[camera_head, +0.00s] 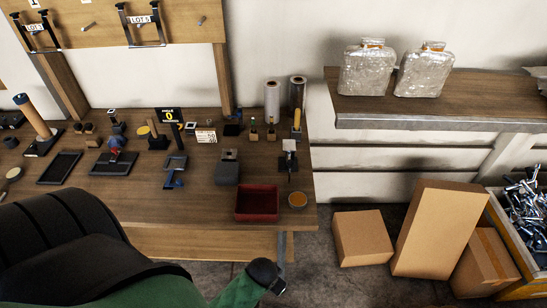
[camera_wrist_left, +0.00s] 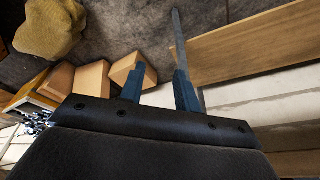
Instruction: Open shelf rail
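A wooden shelf (camera_head: 440,104) with a grey metal front edge is on the wall at the right in the head view. Pale horizontal rails (camera_head: 385,158) run along the wall below it; I cannot tell which part is the shelf rail. My green left arm comes in at the bottom, with its black wrist low beside the workbench's right end. In the left wrist view my left gripper (camera_wrist_left: 159,80) has its two dark blue fingers apart, with nothing visibly held. A grey bar passes behind the right finger; contact is unclear. My right gripper is not seen.
Two wrapped bottles (camera_head: 367,70) stand on the shelf. Cardboard boxes (camera_head: 440,230) and a crate of metal parts (camera_head: 525,210) stand below it. The workbench (camera_head: 215,208) holds a red tray (camera_head: 257,203) and many small items. Some floor (camera_head: 340,285) is clear.

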